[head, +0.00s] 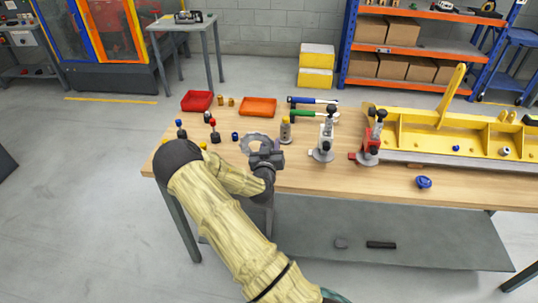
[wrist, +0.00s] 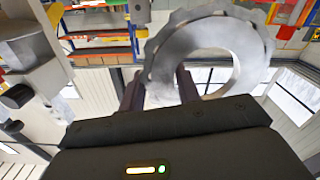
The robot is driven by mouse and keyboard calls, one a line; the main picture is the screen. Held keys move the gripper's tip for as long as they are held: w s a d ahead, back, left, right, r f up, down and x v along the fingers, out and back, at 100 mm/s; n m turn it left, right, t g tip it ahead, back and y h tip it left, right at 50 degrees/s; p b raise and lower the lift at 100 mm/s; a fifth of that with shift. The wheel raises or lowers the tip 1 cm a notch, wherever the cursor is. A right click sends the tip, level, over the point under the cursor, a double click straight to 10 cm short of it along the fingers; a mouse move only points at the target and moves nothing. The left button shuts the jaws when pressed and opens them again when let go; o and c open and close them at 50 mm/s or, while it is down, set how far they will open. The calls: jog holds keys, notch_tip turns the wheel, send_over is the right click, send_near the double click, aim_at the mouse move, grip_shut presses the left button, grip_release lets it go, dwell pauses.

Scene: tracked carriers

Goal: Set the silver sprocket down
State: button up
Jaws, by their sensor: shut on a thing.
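The silver sprocket (wrist: 212,42) is a toothed grey metal ring with a wide central hole. My gripper (wrist: 160,90) is shut on its rim, and the sprocket stands out beyond the fingertips in the wrist view. In the head view my gripper (head: 264,150) is above the near part of the wooden workbench (head: 318,181), with the sprocket (head: 250,140) at its far left side. My gripper hides part of the ring. I cannot tell whether the sprocket touches the bench top.
Right of the sprocket stand a small grey-and-tan cylinder (head: 285,130), a white clamp (head: 325,140) and a red clamp (head: 371,140). A yellow beam (head: 440,132) fills the bench's right. Red (head: 197,101) and orange (head: 258,107) trays lie behind. Small knobbed parts (head: 214,132) stand left. The front centre is clear.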

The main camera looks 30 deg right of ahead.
jog(key=shift+w+a+f, duration=0.1)
jog(key=shift+a, duration=0.25)
jog(key=shift+f, duration=0.2)
jog(key=shift+d+f, duration=0.15)
jog(key=shift+f, duration=1.7)
jog(key=shift+f, duration=0.2)
jog(key=o, duration=1.2)
jog(key=shift+r, duration=0.1)
